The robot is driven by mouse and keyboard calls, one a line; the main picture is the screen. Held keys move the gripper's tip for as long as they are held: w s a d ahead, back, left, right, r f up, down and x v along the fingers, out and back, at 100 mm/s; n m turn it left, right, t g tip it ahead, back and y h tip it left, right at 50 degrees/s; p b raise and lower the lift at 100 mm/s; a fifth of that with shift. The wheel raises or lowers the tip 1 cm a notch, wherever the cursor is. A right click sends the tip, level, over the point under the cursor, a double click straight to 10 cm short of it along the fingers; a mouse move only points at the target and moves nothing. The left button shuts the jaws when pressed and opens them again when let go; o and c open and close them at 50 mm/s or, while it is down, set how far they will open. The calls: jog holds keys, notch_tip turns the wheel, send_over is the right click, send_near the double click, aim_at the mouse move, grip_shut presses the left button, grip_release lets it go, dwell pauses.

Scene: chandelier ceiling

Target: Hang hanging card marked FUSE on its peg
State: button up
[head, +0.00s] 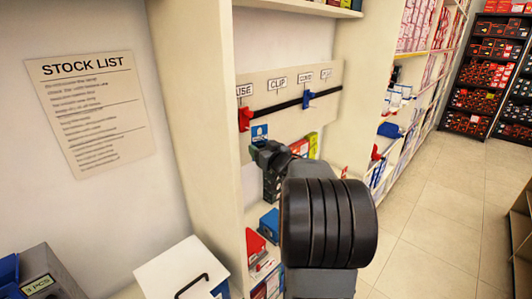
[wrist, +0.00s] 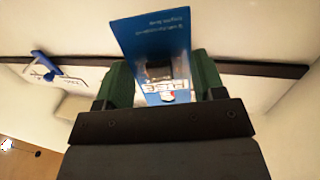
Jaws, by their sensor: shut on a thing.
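A blue hanging card (wrist: 150,38) is held between the green fingers of my gripper (wrist: 165,82). In the wrist view its printed label reads FUSE, upside down. In the head view the card (head: 259,130) shows just above my gripper (head: 262,148), below the black rail. My arm hides part of the shelf below.
A tall shelf side panel (head: 205,90) stands close on the left. Boxes (head: 270,222) fill the shelf below. Open floor (head: 440,200) lies right.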

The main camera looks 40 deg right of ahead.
jog(key=shift+w+a+f+b, duration=0.1)
jog(key=shift+w+f+b, duration=0.1)
jog(key=shift+w, duration=0.55)
jog(key=shift+w+a+f+b, duration=0.15)
jog(key=shift+w+b, duration=0.05)
jog(key=shift+w, duration=0.6)
jog(key=shift+w+a+f+b, duration=0.1)
jog(key=shift+w+f+b, duration=0.1)
jog(key=shift+w, duration=0.55)
jog(key=shift+w, duration=0.1)
jog(key=o, duration=0.8)
jog(key=s+a+b, duration=0.1)
jog(key=s, duration=1.2)
jog(key=shift+s+a+b, duration=0.35)
jog(key=shift+s, duration=0.05)
jog(key=shift+a, duration=0.1)
